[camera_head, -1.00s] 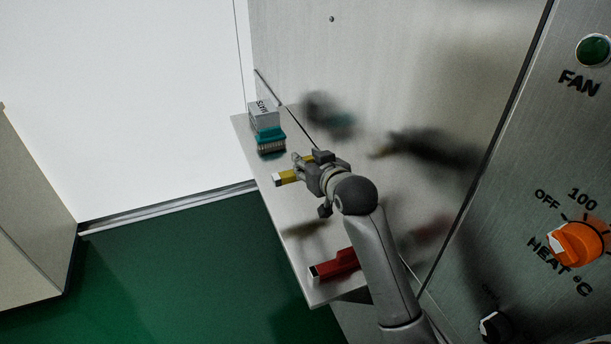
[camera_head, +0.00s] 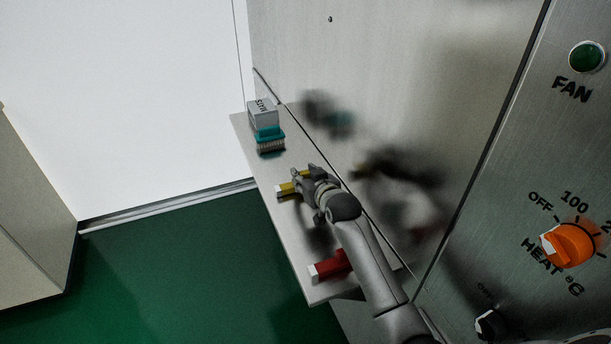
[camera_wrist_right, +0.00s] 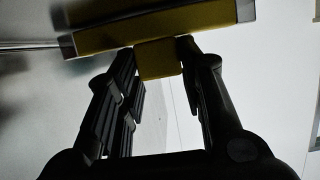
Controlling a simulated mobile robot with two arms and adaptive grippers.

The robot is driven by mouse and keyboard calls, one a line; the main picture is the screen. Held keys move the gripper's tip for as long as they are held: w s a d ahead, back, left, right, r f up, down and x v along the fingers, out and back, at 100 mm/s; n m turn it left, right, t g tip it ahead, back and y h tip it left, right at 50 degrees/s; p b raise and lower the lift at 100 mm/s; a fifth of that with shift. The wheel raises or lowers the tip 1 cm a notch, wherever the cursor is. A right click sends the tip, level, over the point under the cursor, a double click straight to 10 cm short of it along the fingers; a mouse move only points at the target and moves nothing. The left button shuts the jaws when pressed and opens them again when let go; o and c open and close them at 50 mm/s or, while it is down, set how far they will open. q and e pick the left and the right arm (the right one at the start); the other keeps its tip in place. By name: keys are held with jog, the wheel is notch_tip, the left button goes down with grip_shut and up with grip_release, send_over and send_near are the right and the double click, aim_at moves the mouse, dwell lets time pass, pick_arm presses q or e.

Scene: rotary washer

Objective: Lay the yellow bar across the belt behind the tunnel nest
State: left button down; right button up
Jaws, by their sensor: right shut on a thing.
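The yellow bar (camera_head: 289,187) has pale metal ends and is at the grey shelf, between the brush and the red-handled piece. My right gripper (camera_head: 302,178) is shut on it. In the right wrist view the yellow bar (camera_wrist_right: 155,27) lies across the top of the picture, with its yellow grip block (camera_wrist_right: 158,58) between the two fingers. I cannot tell whether the bar touches the shelf. The belt and the tunnel nest are not in view. My left gripper is not in view.
The narrow grey shelf (camera_head: 250,150) runs along a steel wall (camera_head: 400,70). A teal brush (camera_head: 268,137) and a grey box (camera_head: 262,114) stand at its far end. A red piece (camera_head: 331,265) lies at the near end. Control knobs (camera_head: 569,245) are at right.

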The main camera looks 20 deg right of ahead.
jog(key=o, duration=0.6)
jog(key=shift+f, duration=0.15)
jog(key=o, duration=0.5)
jog(key=shift+c, duration=0.2)
